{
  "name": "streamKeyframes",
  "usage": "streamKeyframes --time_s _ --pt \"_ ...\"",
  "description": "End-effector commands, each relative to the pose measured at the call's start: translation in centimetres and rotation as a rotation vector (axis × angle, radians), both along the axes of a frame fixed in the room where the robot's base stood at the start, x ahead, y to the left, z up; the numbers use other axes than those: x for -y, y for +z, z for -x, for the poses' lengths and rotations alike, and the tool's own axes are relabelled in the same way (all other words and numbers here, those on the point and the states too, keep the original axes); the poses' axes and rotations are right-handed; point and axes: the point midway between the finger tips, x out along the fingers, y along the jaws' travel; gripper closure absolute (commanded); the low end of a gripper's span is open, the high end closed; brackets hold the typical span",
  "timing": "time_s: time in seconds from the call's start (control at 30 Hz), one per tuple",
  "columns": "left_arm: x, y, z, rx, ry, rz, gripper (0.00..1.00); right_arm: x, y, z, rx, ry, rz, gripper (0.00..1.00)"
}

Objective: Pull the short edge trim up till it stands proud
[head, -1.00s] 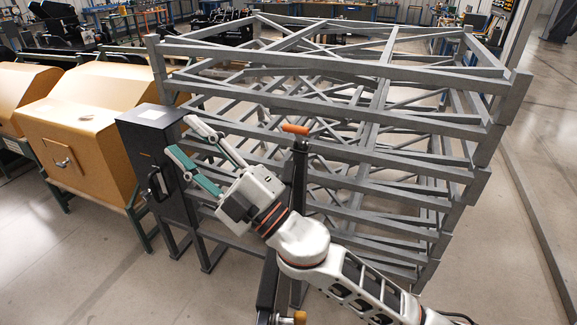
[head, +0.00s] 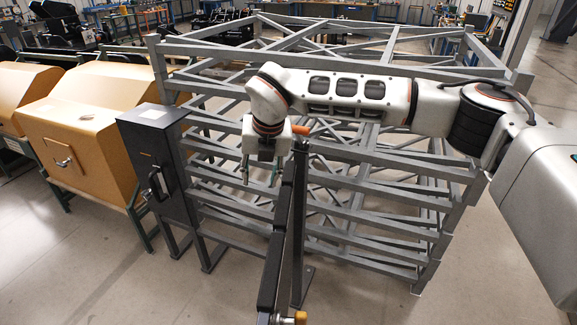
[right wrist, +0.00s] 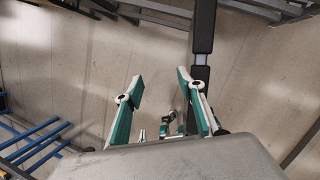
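I cannot make out for sure which part is the short edge trim. A black frame rail (head: 270,275) runs from the bottom of the head view up to a black post (head: 299,215). An orange piece (head: 294,129) sits behind the post's top, partly hidden by my arm. My right gripper (head: 260,180) points down just left of the rail, above the floor. In the right wrist view its teal fingers (right wrist: 160,75) are spread, with nothing seen held. My left gripper does not show.
A grey lattice rack (head: 350,205) stands behind the rail. A black cabinet (head: 137,160) with a handle is to the left, beside tan bins (head: 80,125). A yellow-orange knob (head: 300,317) shows at the bottom. Blue bars (right wrist: 35,140) lie at left in the wrist view.

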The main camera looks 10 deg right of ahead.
Motion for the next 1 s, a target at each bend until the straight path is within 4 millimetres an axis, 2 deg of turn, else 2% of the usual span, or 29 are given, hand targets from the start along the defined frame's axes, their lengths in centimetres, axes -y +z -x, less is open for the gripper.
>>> streamKeyframes --time_s 0.03,0.1,0.23,0.37,0.8,1.0 --pt "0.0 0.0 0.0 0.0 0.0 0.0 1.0 2.4 1.5 -1.3 0.028 -0.065 0.055 0.61" --pt "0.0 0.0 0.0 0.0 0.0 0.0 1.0 4.9 2.9 -2.4 0.053 -0.141 0.11 0.61" --pt "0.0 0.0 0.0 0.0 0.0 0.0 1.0 7.3 4.3 -3.4 0.076 -0.214 0.159 0.61" --pt "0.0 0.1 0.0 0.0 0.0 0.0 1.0 7.7 3.6 -3.7 0.076 -0.226 0.166 0.61" --pt "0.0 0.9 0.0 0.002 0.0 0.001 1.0 8.3 -2.0 -5.9 0.075 -0.223 0.163 0.61" --pt "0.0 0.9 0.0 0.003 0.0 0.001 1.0 8.4 -2.8 -6.2 0.077 -0.221 0.163 0.61"
